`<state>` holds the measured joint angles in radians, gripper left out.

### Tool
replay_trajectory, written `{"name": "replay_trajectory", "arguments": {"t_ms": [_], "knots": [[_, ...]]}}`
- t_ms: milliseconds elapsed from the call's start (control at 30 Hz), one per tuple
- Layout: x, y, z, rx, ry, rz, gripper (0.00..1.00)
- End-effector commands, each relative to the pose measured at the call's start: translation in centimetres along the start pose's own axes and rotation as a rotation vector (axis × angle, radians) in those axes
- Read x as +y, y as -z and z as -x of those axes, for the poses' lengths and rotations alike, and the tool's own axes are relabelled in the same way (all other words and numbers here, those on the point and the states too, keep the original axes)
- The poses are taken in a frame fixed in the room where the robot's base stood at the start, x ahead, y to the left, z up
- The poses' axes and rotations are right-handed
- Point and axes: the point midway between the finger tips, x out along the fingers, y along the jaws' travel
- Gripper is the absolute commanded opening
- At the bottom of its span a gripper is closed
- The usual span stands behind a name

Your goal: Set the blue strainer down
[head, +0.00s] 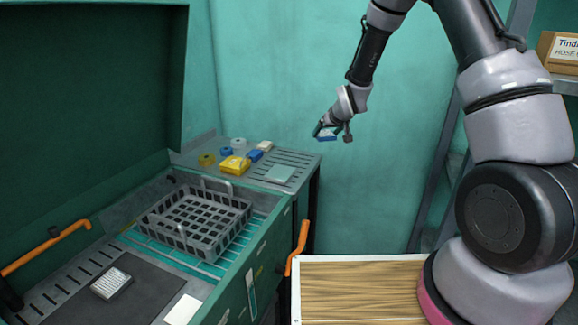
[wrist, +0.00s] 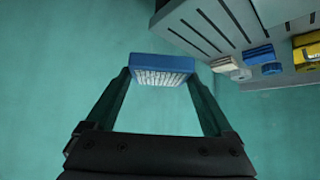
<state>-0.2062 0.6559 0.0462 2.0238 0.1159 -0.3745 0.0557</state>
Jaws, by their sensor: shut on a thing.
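The blue strainer (wrist: 161,68) is a small blue block with a pale ribbed face, held between the two fingertips in the wrist view. My gripper (wrist: 160,80) is shut on it. In the head view my gripper (head: 333,133) hangs in the air to the right of the green bench, with the blue strainer (head: 327,138) at its tip. Nothing touches the strainer from below there.
A slatted side shelf (head: 300,160) carries a yellow item (head: 235,165), a blue block (head: 255,155) and small round pieces. A grey basket (head: 200,215) sits in the open bench. A wood-topped surface (head: 360,285) is bare. A pale ribbed block (head: 111,283) lies on a dark mat.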

Motion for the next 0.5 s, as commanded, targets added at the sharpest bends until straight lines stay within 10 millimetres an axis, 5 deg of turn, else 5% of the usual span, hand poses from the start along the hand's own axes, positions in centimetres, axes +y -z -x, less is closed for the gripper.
{"name": "replay_trajectory", "arguments": {"t_ms": [33,200,333,500], "knots": [[-2.6,1.0,-1.3,0.002,0.026,0.028,0.14],[-8.0,3.0,-3.8,0.0,0.077,0.088,0.14],[-9.9,3.4,-4.7,-0.001,0.093,0.108,0.14],[-10.2,1.4,-6.8,-0.005,0.096,0.111,0.14]]}}
